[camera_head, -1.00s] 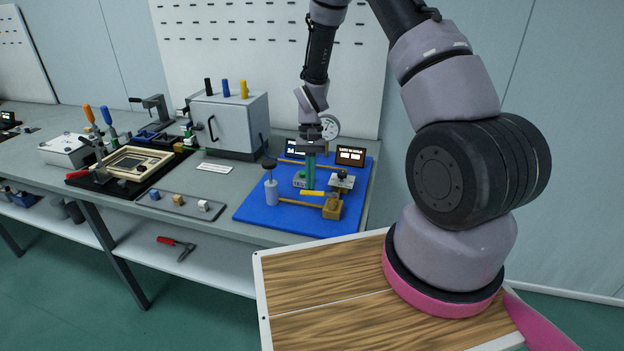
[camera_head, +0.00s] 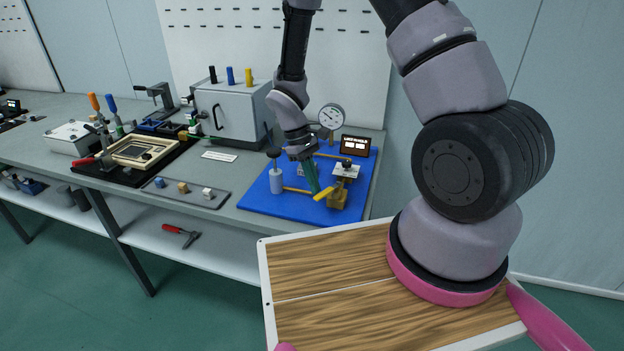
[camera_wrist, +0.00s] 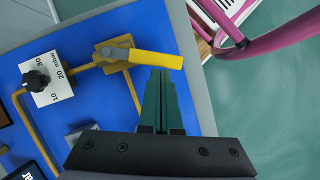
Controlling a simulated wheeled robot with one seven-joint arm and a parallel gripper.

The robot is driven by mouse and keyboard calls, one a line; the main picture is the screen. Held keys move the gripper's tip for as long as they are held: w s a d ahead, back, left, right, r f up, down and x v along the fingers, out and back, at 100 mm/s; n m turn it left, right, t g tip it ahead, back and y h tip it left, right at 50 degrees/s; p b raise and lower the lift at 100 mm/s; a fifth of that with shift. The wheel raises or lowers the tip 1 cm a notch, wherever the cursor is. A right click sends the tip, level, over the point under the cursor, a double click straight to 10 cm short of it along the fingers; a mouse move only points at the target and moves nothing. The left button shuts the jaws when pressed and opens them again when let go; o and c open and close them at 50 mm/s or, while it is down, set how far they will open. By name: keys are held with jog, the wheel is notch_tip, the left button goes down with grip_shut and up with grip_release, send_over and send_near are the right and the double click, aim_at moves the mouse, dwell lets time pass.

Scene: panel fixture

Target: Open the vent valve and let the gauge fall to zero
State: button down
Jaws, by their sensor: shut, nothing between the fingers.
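The vent valve is a brass body (camera_head: 337,200) with a yellow lever (camera_head: 324,193) at the front right of the blue panel (camera_head: 255,201). In the wrist view the lever (camera_wrist: 155,60) reaches from its pivot on the brass body (camera_wrist: 116,50) toward the panel's front edge. My gripper (camera_head: 316,190) is shut and empty, its green fingers pointing down beside the lever. In the wrist view the fingertips (camera_wrist: 163,71) are close beside the lever's free end; contact is unclear. The round gauge (camera_head: 331,116) stands at the back, its reading too small to tell.
A black regulator knob (camera_wrist: 37,82) on a white scale plate is left in the wrist view. A grey cylinder (camera_head: 277,181) with a dark top stands left of my gripper. A lit display (camera_head: 355,146) is behind. Thin brass pipes cross the panel.

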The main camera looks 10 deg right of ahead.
aim_at(321, 195)
jog(key=shift+s+d+n+t+h, duration=0.3)
jog(key=shift+s+n, duration=0.4)
jog(key=shift+n, duration=0.5)
jog(key=shift+s+d+n+t+h, duration=0.2)
jog(key=shift+s+d+n+t, duration=0.15)
jog(key=shift+s+n, duration=0.6)
jog(key=shift+w+n, duration=0.2)
jog(key=shift+n, duration=0.15)
